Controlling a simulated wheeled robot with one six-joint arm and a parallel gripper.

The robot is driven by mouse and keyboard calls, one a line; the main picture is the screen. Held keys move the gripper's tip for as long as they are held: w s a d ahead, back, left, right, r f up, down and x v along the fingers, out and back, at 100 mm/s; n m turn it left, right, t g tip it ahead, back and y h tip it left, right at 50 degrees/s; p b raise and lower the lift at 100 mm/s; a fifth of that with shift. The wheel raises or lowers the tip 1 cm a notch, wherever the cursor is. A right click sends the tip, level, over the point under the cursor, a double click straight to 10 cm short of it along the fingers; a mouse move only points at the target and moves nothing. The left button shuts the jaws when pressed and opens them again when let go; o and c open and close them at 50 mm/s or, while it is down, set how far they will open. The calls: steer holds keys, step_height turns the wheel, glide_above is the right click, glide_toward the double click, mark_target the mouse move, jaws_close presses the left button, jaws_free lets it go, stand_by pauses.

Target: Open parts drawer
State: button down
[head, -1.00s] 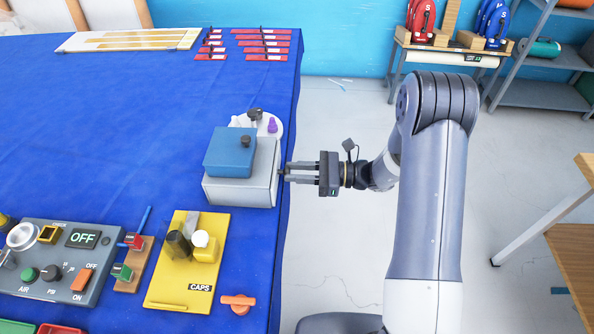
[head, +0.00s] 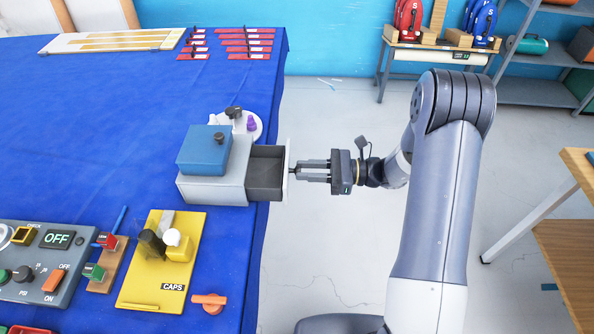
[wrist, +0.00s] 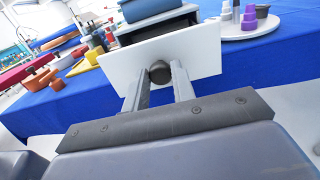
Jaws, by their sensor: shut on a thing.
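The parts drawer (head: 266,176) is pulled well out of the right side of a grey cabinet (head: 214,190). Its dark inside shows and looks empty. A blue box with a dark knob (head: 204,150) sits on top of the cabinet. My gripper (head: 296,171) is shut on the round dark drawer knob (wrist: 159,72), at the outer face of the drawer. In the wrist view the white drawer front (wrist: 200,51) stands just beyond the fingertips, with the knob between them.
A white round plate (head: 252,120) with small parts stands behind the cabinet. A yellow CAPS board (head: 150,290) and an orange handle (head: 210,301) lie in front.

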steer(key=shift+d, duration=0.55)
steer(key=c, duration=1.2)
jaws_free()
steer(key=d+b, duration=0.2)
steer(key=d, duration=0.9)
steer(key=shift+w, duration=0.35)
steer(key=shift+a, duration=0.2)
steer(key=a+p, duration=0.2)
steer(key=a, duration=0.9)
steer(key=shift+s+a, duration=0.3)
